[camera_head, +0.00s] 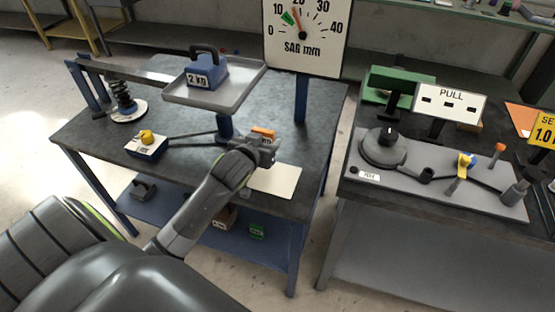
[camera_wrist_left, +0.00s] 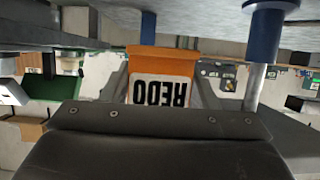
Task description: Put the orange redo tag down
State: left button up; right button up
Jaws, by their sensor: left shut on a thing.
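The orange redo tag (camera_head: 263,132) is at the tip of my left gripper (camera_head: 258,150), above the dark left bench top. In the left wrist view the tag (camera_wrist_left: 162,54) fills the middle, with its white REDO label upside down in the picture. My left gripper is shut on the tag. A pale flat card or mat (camera_head: 285,181) lies on the bench's front right corner, just below and right of the gripper. The gap between tag and bench is hard to judge. My right gripper is not in view.
Behind the gripper stand a grey tray (camera_head: 236,99) bearing a blue 2 KG weight (camera_head: 206,72) and a SAG mm dial (camera_head: 304,30) on a blue post (camera_head: 301,100). A blue box with a yellow knob (camera_head: 146,145) sits left. A second bench (camera_head: 350,195) stands right.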

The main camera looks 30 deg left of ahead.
pick_arm(q)
send_over(264, 175)
notch_tip(264, 175, down, 5)
jog(key=shift+f, duration=0.2)
jog(key=shift+f+b, duration=0.35)
jog(key=shift+f, duration=1.7)
jog(key=shift+f, duration=0.2)
jog(key=o, duration=1)
jog(key=shift+r, duration=0.2)
jog(key=v, duration=1.2)
